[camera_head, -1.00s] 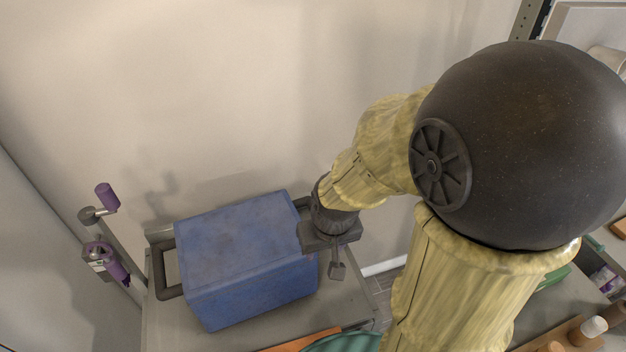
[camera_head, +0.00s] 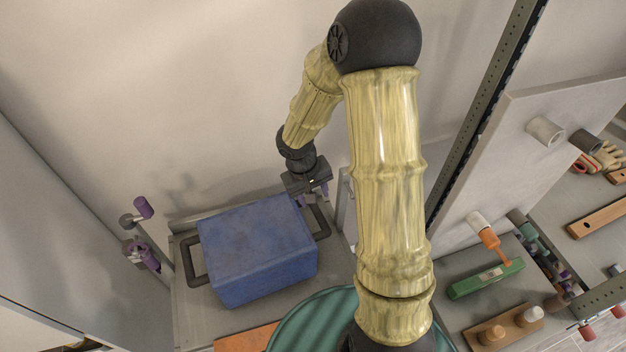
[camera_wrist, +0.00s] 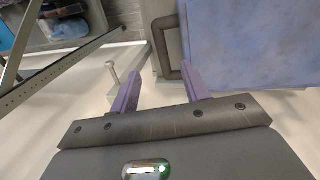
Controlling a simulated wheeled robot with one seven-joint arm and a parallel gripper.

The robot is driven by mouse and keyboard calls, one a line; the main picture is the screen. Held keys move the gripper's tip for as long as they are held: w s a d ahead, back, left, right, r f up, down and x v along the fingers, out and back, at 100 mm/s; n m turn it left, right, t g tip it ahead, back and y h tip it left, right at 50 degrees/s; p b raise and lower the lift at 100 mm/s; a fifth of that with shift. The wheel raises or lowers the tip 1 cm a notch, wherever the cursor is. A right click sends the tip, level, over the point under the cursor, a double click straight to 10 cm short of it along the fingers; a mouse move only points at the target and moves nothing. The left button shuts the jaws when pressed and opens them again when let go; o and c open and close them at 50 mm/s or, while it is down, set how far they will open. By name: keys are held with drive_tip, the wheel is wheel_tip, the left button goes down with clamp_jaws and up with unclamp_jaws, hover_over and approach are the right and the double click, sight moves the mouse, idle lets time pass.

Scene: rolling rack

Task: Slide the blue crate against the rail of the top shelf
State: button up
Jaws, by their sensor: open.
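The blue crate (camera_head: 255,245) sits upright on the grey top shelf (camera_head: 190,320), with a dark loop handle at its left end (camera_head: 190,262) and another at its right end (camera_head: 321,222). My gripper (camera_head: 313,198) is open and empty at the crate's far right corner, by the right handle. In the wrist view my purple fingers (camera_wrist: 162,88) are apart, and the handle (camera_wrist: 165,55) shows between and beyond their tips. The blue crate (camera_wrist: 255,45) lies to the right there. I cannot tell whether a finger touches the handle. A low grey edge runs behind the crate; I cannot make out the rail clearly.
A pale wall stands close behind the shelf. Purple-ended pegs (camera_head: 143,207) stick out left of the crate. A teal round object (camera_head: 310,325) and an orange board (camera_head: 245,338) lie in front. A perforated post (camera_head: 480,130) rises at right, near a green tool (camera_head: 487,278).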

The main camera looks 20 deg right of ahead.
sight(322, 222)
drive_tip(key=shift+f, duration=0.15)
drive_tip(key=d+f, duration=0.1)
drive_tip(key=f, duration=0.4)
drive_tip(key=d+f, duration=0.1)
drive_tip(key=f, duration=0.5)
drive_tip(key=d+f+b, duration=0.1)
drive_tip(key=f, duration=0.5)
drive_tip(key=shift+w+d, duration=0.15)
drive_tip(key=shift+r, duration=0.1)
clamp_jaws()
idle(1.0)
drive_tip(key=shift+w+r, duration=0.15)
drive_tip(key=shift+w, duration=0.05)
